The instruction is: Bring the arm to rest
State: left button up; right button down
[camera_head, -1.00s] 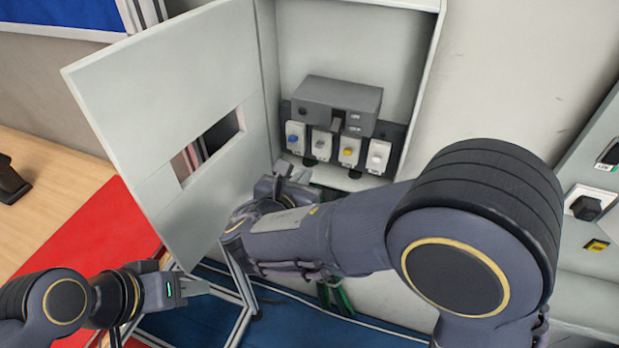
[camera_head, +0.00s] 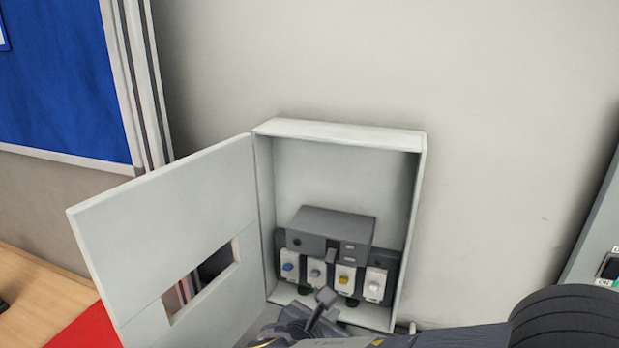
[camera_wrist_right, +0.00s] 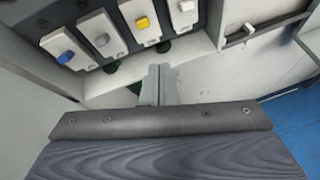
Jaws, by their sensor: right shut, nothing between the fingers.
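My right arm (camera_head: 420,338) comes in along the bottom right edge of the head view. Its gripper (camera_head: 326,296) points up in front of the lower edge of the open wall box (camera_head: 340,133). The gripper is shut and empty. In the right wrist view the shut fingers (camera_wrist_right: 159,75) stand together below the row of switches, and I see nothing between them. I cannot tell whether they touch the box. My left gripper is out of view.
The box door (camera_head: 160,215) is swung open to the left and has a rectangular cutout. Inside is a grey breaker unit (camera_head: 333,226) with several coloured switches. A grey panel (camera_head: 597,235) stands at the right edge. The wall above the box is clear.

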jog(key=s+d+f+m+g+y, duration=0.1)
jog(key=s+d+f+m+g, duration=0.1)
jog(key=s+d+m+g, duration=0.35)
jog(key=s+d+f+m+g+y, duration=0.1)
jog(key=s+d+m+g, duration=0.1)
jog(key=d+m, duration=0.65)
jog(key=s+d+m+t+y, duration=0.1)
jog(key=s+d+m+y, duration=0.1)
jog(key=s+m, duration=0.5)
jog(key=s+d+m+y, duration=0.1)
jog(key=s+m+y, duration=0.4)
jog(key=m, duration=0.4)
jog(key=shift+s+d+r+t, duration=0.15)
jog(key=shift+s+d+t, duration=0.2)
jog(key=shift+s, duration=0.5)
